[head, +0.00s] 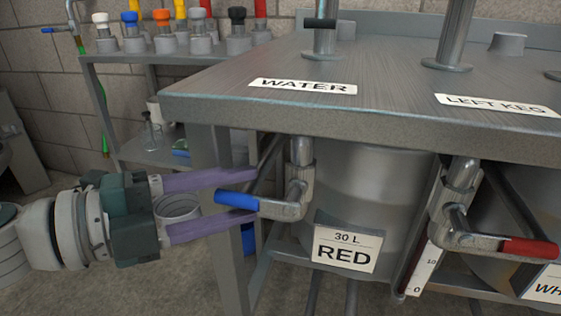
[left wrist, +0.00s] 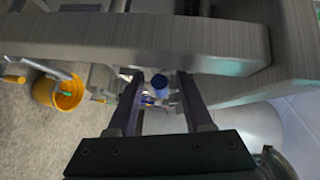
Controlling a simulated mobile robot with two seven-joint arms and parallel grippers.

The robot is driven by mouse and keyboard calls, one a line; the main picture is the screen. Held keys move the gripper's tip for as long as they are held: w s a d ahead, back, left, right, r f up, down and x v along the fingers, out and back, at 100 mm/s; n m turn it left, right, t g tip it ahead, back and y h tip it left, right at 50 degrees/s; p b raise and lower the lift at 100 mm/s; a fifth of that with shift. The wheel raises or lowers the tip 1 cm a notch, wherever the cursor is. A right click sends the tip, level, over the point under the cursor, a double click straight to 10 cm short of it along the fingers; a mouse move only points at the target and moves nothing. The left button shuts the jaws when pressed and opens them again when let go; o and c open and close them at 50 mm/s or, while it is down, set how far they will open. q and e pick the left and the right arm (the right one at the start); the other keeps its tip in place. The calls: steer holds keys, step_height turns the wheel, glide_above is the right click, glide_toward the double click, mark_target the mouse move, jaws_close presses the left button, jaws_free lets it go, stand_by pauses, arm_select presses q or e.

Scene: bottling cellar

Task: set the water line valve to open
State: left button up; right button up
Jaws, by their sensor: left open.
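The water line valve (head: 298,190) hangs under the counter's front edge, below the "WATER" label (head: 303,87). Its blue-gripped handle (head: 236,200) points to the left, roughly level. My left gripper (head: 256,195) is open, coming from the left with its two purple fingers above and below the blue grip in the head view. In the left wrist view the blue grip (left wrist: 160,86) shows end-on between the open fingers (left wrist: 160,76). I cannot tell whether a finger touches it. My right gripper is not in view.
A second valve with a red handle (head: 530,247) hangs to the right under the "LEFT KEG" label (head: 497,105). A steel keg marked "30 L RED" (head: 345,248) stands behind the water valve. The counter edge (head: 350,125) is close above. A yellow bucket (left wrist: 57,92) stands on the floor.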

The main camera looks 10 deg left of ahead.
arm_select(q)
jaws_close()
stand_by(0.3)
stand_by(1.1)
